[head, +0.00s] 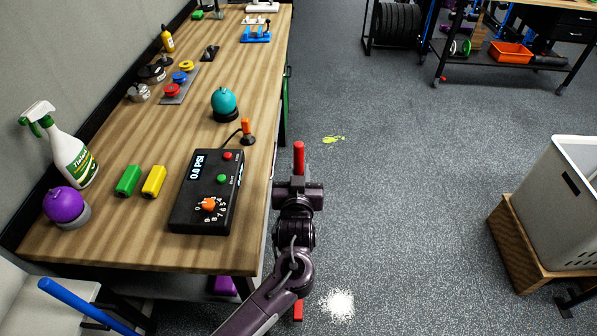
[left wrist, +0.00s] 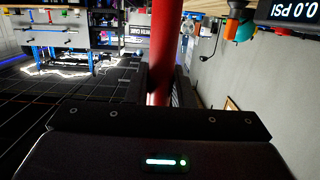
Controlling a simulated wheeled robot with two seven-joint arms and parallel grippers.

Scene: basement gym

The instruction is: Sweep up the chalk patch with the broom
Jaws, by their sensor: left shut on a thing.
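My left gripper (head: 298,188) is shut on the red handle of the broom (head: 299,157), beside the table's right edge. The handle's top sticks up above the gripper; my arm hides much of what is below. A red piece (head: 298,310) shows beneath my arm, probably the broom's lower part; its bristles cannot be made out. In the left wrist view the red handle (left wrist: 165,45) runs between the fingers. The white chalk patch (head: 337,304) lies on the grey floor just right of that red piece. My right gripper is not in view.
The wooden table (head: 130,240) with a black gauge box (head: 207,190) and spray bottle (head: 70,150) fills the left. A yellow-green patch (head: 333,139) marks the floor farther off. A bin (head: 565,200) on a wooden base stands right. A blue pole (head: 85,305) is lower left. Floor between is open.

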